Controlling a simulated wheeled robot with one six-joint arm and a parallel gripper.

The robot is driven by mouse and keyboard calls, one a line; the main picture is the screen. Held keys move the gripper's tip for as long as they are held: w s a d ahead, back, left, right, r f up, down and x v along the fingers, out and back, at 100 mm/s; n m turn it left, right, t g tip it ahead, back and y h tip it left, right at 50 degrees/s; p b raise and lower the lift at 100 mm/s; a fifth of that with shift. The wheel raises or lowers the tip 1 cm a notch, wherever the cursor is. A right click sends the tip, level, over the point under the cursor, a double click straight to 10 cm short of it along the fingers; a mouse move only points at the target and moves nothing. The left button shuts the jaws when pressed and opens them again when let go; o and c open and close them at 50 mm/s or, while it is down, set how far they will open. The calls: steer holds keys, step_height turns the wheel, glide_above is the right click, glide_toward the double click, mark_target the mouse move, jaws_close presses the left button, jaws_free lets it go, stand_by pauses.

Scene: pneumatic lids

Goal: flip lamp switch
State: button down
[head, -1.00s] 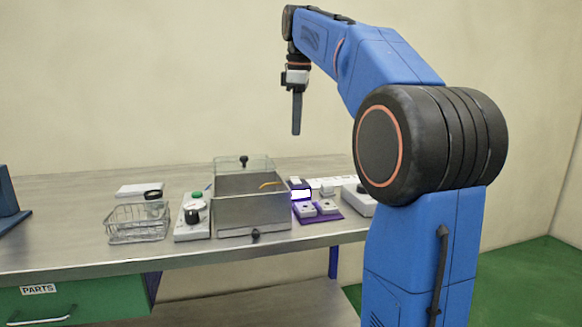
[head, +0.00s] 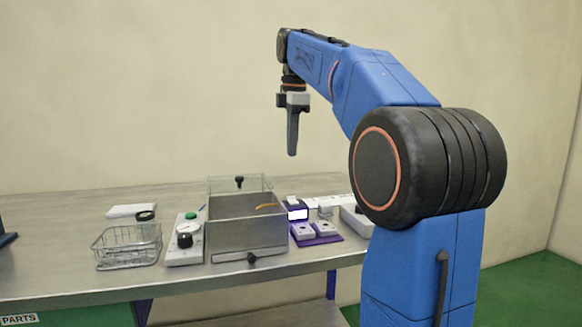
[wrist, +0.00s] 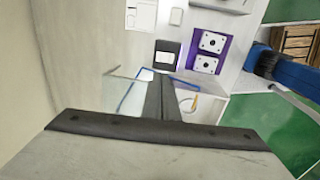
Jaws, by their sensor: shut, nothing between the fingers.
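A purple plate (head: 326,240) on the table carries two white square modules (head: 303,231) (head: 326,229) with dark centres. A dark box with a glowing white face (head: 298,214) stands behind them. I cannot tell which of these, if any, is the lamp switch. In the wrist view the purple plate (wrist: 222,46) and dark box (wrist: 167,56) lie beyond my fingers. My gripper (head: 292,153) is shut and empty, pointing down high above the table, over the area behind the steel bin. Its closed fingers (wrist: 164,88) also show in the wrist view.
A steel bin (head: 250,237) with a clear raised lid (head: 240,186) stands left of the plate. Farther left are a control box (head: 186,250) with green button and dark knob, and a wire basket (head: 128,256). A white power strip (head: 328,202) lies behind. The front-left table is clear.

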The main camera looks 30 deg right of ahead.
mark_target(291, 201)
steer(key=f, duration=0.4)
steer(key=w+f, duration=0.1)
steer(key=f, duration=0.8)
steer(key=shift+w+d, duration=0.25)
steer(key=shift+w, duration=0.1)
steer(key=shift+w+d+f+g, duration=0.1)
steer(key=shift+w+f+g, duration=0.15)
steer(key=shift+f+g, duration=0.3)
steer(key=shift+s, duration=0.35)
steer(key=shift+s+a, duration=0.25)
steer(key=shift+s, duration=0.3)
